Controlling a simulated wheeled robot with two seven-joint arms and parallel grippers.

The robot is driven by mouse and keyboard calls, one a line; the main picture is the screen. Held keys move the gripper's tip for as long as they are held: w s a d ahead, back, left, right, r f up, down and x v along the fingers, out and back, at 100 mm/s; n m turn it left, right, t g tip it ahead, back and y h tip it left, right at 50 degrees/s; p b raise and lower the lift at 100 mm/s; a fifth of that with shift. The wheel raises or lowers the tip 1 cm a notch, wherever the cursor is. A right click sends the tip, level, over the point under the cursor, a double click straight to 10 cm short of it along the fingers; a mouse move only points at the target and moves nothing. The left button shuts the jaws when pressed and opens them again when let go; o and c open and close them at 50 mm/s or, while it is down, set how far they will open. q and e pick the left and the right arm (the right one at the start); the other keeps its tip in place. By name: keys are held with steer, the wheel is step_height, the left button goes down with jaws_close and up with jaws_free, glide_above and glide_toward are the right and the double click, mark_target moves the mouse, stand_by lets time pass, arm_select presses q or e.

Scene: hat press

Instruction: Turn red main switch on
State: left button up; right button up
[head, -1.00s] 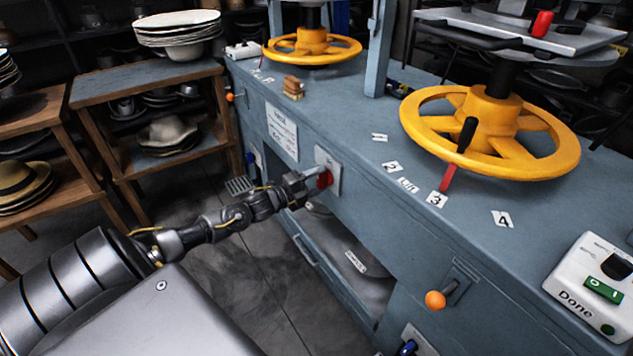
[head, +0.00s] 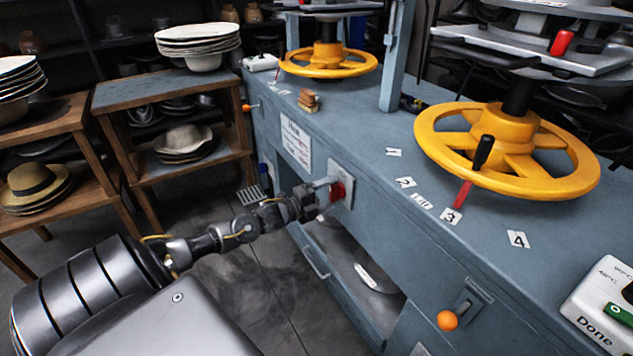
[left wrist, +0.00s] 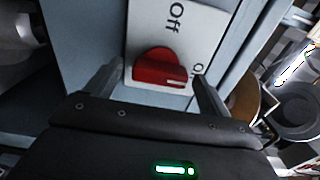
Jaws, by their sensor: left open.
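The red main switch (head: 338,191) is a knob on a light plate on the front of the blue-grey machine. In the left wrist view the red knob (left wrist: 160,69) lies across the plate, its small white mark at the right end, on the side of the "On" label. "Off" is printed farther up the plate. My left gripper (head: 324,190) is open right at the switch. In the left wrist view its two fingers (left wrist: 158,84) stand apart on either side of the knob; I cannot tell whether they touch it. My right gripper is not in view.
Two yellow handwheels (head: 507,150) stand on the machine top. An orange ball-ended lever (head: 447,320) and an open lower bay (head: 350,262) are on the machine front. A white "Done" box (head: 600,312) sits at right. Wooden shelves with hats (head: 183,142) stand at left.

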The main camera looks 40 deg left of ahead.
arm_select(q)
steer(key=v, duration=1)
steer(key=shift+p, duration=0.4)
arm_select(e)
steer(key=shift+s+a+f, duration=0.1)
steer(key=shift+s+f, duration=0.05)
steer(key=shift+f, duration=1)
arm_select(q)
steer(key=shift+s, duration=0.1)
